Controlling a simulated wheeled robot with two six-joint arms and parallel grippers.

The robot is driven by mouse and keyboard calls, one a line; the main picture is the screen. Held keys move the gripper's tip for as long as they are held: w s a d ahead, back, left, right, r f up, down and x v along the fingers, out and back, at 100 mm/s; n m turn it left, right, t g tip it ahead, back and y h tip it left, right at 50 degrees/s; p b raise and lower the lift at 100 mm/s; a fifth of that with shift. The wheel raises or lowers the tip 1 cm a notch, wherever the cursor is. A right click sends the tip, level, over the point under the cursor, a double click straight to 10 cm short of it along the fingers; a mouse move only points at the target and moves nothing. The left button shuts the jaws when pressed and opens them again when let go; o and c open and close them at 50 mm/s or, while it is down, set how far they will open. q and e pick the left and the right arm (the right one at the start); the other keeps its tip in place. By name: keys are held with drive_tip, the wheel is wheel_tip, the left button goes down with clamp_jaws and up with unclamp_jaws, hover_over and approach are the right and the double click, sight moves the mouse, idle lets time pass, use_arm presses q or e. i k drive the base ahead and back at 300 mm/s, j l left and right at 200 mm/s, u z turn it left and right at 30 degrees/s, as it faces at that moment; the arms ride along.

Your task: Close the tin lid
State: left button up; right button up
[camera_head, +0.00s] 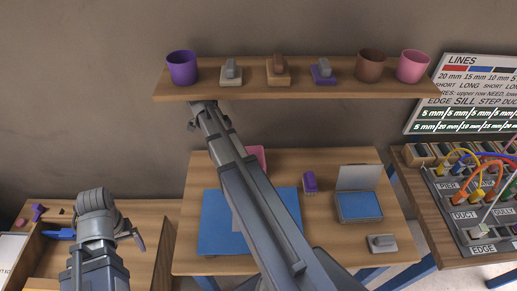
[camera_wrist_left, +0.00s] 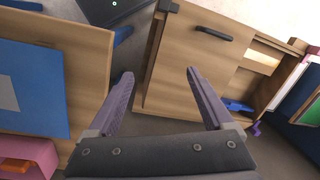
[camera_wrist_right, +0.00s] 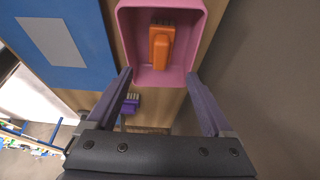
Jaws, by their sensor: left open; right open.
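The tin (camera_head: 358,206) is a shallow grey box with a blue inside, on the right part of the table. Its pale grey lid (camera_head: 359,177) stands up open along the far edge. My left gripper, at the lower left of the head view, is open and empty (camera_wrist_left: 160,76), with the gap between table and cabinet below it. Neither gripper touches the tin or lid.
A blue mat (camera_head: 217,225) covers the table's left part. A purple brush (camera_head: 310,182) lies left of the tin and a grey one (camera_head: 381,243) in front. A shelf (camera_head: 300,92) with cups hangs above. A cable panel (camera_head: 475,205) stands at right.

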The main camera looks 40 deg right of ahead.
sight(363, 176)
drive_tip(key=k, duration=1.15)
drive_tip(key=z, duration=2.7)
drive_tip(key=i+j, duration=0.1)
drive_tip(key=j, duration=0.75)
drive_tip(key=i+j, duration=0.1)
drive_tip(key=j, duration=0.75)
